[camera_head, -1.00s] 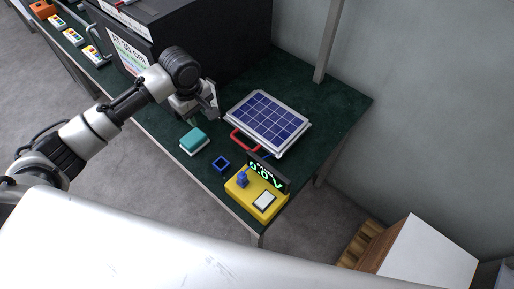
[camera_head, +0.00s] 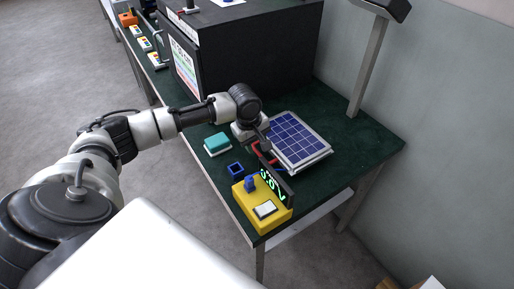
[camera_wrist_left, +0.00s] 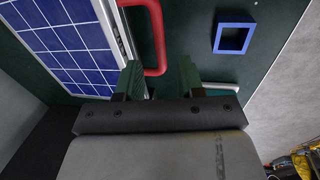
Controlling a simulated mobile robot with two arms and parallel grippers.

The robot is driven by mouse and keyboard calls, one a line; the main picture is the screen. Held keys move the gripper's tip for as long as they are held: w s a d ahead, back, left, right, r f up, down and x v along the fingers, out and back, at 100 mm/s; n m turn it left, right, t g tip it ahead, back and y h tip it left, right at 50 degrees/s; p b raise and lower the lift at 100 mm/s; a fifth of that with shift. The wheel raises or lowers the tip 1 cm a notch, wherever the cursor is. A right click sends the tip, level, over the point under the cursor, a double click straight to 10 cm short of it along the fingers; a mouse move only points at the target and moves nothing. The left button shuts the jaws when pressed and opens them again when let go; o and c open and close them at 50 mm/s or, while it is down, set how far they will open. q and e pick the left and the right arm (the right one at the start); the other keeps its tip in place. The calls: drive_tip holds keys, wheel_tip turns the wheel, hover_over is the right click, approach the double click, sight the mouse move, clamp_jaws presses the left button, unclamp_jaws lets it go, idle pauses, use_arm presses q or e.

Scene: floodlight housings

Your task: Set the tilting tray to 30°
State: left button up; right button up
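The tilting tray (camera_head: 318,163) lies on the green bench and holds a blue solar panel (camera_head: 298,136). The tray looks flat or nearly so; no angle can be read. A red handle (camera_head: 256,149) sticks out from its left side, partly hidden by my gripper in the head view. In the left wrist view, the handle (camera_wrist_left: 158,40) is a red loop beside the panel (camera_wrist_left: 62,40). My left gripper (camera_head: 262,143) is beside the handle. Its fingers (camera_wrist_left: 160,80) are apart, with the handle's near end around the gap between the tips; contact cannot be told. My right gripper is not in view.
A blue square frame (camera_head: 236,170) and a teal-topped block (camera_head: 217,142) lie left of the tray. A large black box (camera_head: 260,55) stands behind.

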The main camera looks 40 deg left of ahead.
use_arm(q)
drive_tip(key=shift+w+f, duration=0.2)
drive_tip(key=shift+f, duration=1.2)
drive_tip(key=shift+d, duration=0.1)
clamp_jaws()
